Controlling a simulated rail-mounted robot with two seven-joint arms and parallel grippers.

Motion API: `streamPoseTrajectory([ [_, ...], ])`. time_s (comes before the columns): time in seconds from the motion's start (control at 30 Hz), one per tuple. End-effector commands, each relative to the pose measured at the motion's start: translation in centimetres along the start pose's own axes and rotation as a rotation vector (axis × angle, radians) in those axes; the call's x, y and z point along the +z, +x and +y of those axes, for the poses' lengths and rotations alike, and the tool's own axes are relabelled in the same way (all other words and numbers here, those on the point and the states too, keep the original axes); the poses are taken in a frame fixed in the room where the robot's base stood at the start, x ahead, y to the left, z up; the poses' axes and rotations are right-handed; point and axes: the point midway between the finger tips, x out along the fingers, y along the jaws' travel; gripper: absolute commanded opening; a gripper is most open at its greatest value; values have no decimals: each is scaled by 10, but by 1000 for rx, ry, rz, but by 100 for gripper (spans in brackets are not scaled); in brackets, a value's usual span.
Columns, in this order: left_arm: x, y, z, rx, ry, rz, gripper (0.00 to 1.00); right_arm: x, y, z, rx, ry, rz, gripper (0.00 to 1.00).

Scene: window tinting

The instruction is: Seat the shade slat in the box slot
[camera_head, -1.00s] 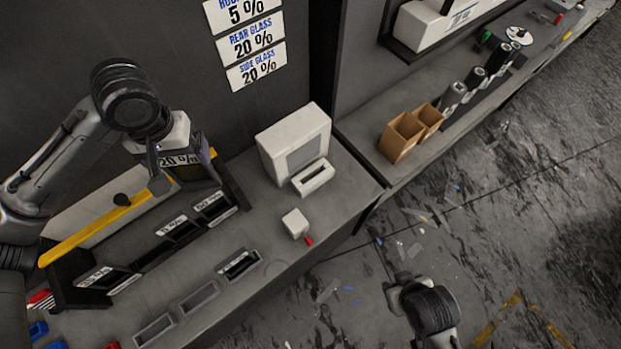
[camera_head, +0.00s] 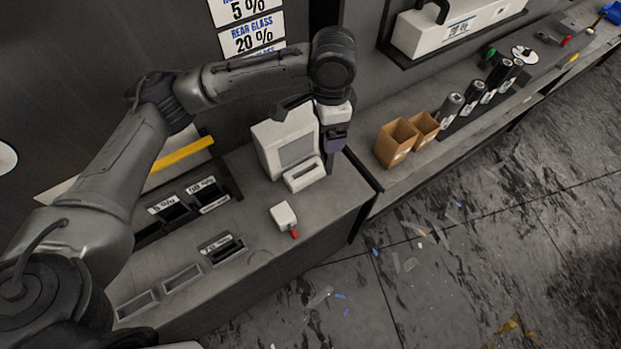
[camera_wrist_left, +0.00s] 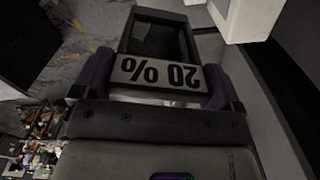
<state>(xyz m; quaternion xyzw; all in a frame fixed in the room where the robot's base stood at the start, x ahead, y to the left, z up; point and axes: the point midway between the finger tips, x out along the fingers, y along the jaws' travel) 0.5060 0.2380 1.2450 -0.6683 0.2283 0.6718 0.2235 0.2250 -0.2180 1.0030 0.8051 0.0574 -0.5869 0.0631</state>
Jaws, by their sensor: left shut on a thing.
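My left gripper (camera_head: 334,143) hangs to the right of the white box (camera_head: 283,140), above the bench. It is shut on the shade slat, a dark framed panel with a white "20 %" label, clear in the left wrist view (camera_wrist_left: 155,72). The purple fingers close on its label end, and the label reads upside down there. In the head view only a dark bit of the slat (camera_head: 329,166) shows below the fingers. The white box has a grey front panel and a small white slotted block (camera_head: 304,174) at its foot. My right gripper is out of view.
A rack of labelled dark slats (camera_head: 182,206) and shallow trays (camera_head: 182,280) lie to the left. A small white block with a red tip (camera_head: 284,214) stands in front of the box. Brown open boxes (camera_head: 396,143) and dark rolls (camera_head: 475,92) stand on the right bench.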

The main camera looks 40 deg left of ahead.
Motion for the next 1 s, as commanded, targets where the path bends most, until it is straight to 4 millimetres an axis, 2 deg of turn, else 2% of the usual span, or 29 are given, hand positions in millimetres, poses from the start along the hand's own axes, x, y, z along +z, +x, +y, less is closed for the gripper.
streamPoseTrajectory([
  [0.3, 16, 21, -42, -2, 617, 0, 55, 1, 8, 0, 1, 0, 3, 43],
  [0.5, 26, 30, -62, -5, 935, 0, 55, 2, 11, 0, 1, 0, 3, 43],
  [0.7, 32, 36, -74, -7, 1136, -2, 55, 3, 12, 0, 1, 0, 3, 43],
  [0.83, 34, 39, -78, -8, 1204, -2, 55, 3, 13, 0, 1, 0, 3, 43],
  [1.0, 35, 63, -80, -6, 1234, -5, 55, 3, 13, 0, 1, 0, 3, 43],
])
